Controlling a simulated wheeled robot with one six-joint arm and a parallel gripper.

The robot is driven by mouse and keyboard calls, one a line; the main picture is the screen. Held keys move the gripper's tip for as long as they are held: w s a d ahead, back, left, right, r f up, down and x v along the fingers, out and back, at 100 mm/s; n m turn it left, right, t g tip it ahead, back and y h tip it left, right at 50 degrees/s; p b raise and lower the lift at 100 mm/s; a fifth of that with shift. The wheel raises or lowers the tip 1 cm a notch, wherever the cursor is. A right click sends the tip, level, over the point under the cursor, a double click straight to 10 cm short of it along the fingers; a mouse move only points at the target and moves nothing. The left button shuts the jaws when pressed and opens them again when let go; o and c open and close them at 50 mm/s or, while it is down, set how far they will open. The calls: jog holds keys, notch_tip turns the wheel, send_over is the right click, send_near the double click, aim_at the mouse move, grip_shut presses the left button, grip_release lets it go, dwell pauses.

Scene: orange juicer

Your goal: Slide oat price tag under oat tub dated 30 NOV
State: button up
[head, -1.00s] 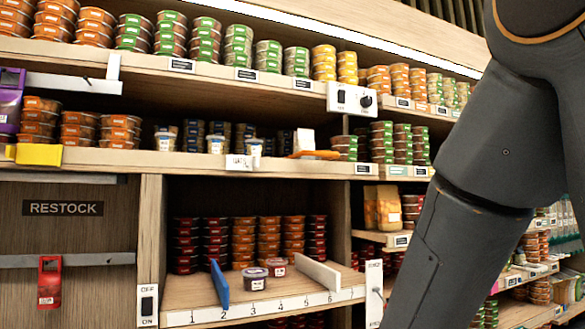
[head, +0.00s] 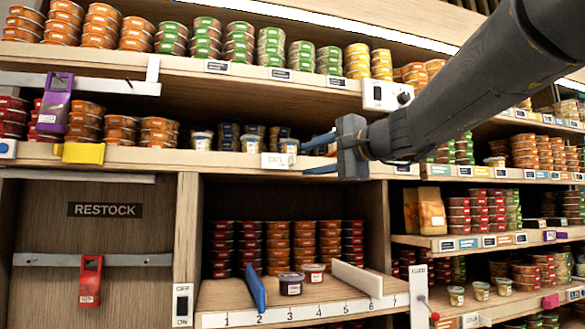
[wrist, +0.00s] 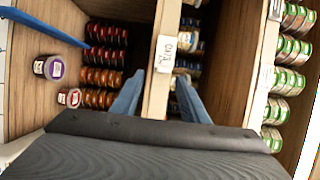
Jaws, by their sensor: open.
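The white price tag (head: 276,161) is on the front edge of the middle shelf; its lettering is too blurred to read surely. It also shows in the wrist view (wrist: 166,53), on the shelf edge. Small pale tubs stand behind that edge: a left tub (head: 201,140), a middle tub (head: 250,143) and a right tub (head: 288,146) just behind the tag. Their dates are unreadable. My gripper (head: 320,155) is open and empty, with blue fingers just right of the tag. In the wrist view the open fingers (wrist: 158,78) straddle the shelf board, short of the tag.
A yellow block (head: 83,153) and purple device (head: 55,103) are on the left of the shelf. Below, a numbered bay (head: 300,312) holds a blue divider (head: 256,287), a white divider (head: 356,278) and two loose tubs.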

aim_at(293, 165)
jog(key=p+x, duration=0.1)
jog(key=x, duration=0.1)
jog(key=p+x, duration=0.1)
jog(key=x, duration=0.4)
jog(key=shift+w+a+r+p, duration=0.25)
jog(key=shift+a+r+p, duration=0.05)
jog(key=shift+r+p, duration=0.1)
